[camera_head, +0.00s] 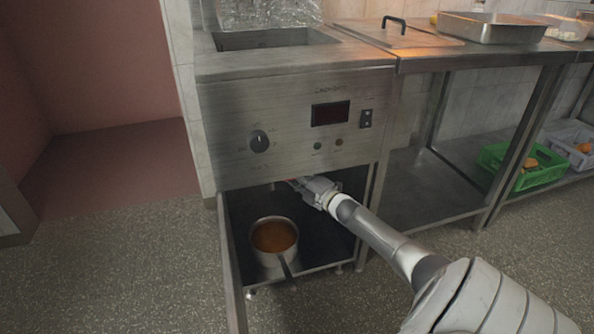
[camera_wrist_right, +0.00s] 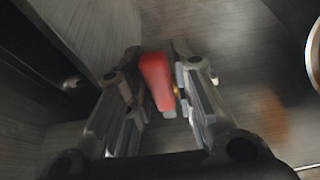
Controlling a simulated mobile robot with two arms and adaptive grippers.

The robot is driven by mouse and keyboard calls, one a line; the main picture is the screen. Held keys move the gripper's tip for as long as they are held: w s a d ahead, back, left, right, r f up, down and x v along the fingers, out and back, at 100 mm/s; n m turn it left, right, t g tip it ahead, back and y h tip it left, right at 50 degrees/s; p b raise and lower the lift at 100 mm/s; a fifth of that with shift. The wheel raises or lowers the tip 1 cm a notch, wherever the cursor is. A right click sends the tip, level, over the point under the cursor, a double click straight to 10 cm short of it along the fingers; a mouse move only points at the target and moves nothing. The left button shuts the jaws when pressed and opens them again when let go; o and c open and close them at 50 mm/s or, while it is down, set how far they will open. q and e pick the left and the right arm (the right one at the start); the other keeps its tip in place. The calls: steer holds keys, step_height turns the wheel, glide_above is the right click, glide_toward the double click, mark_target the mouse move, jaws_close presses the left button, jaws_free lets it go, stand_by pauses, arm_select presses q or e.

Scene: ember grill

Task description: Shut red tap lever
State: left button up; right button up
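The red tap lever (camera_wrist_right: 157,80) shows in the right wrist view as a short red bar with a bit of brass beside it. It lies between the two fingers of my right gripper (camera_wrist_right: 158,72), closer to the right finger. The fingers look a little apart around it, but the picture is blurred and contact is unclear. In the head view my right gripper (camera_head: 297,182) reaches into the open cabinet just under the front panel. The lever is not clearly visible there. My left gripper is out of view.
A steel pot (camera_head: 274,240) with orange-brown liquid stands on the cabinet floor, handle toward the front. The open cabinet door (camera_head: 232,265) stands at the left. The fryer's control panel (camera_head: 290,125) is right above my gripper. A green crate (camera_head: 515,168) sits on a shelf to the right.

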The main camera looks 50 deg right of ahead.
steer(key=shift+o, duration=1.2)
steer(key=s+a, duration=0.1)
steer(key=s, duration=1.1)
steer(key=shift+a, duration=0.15)
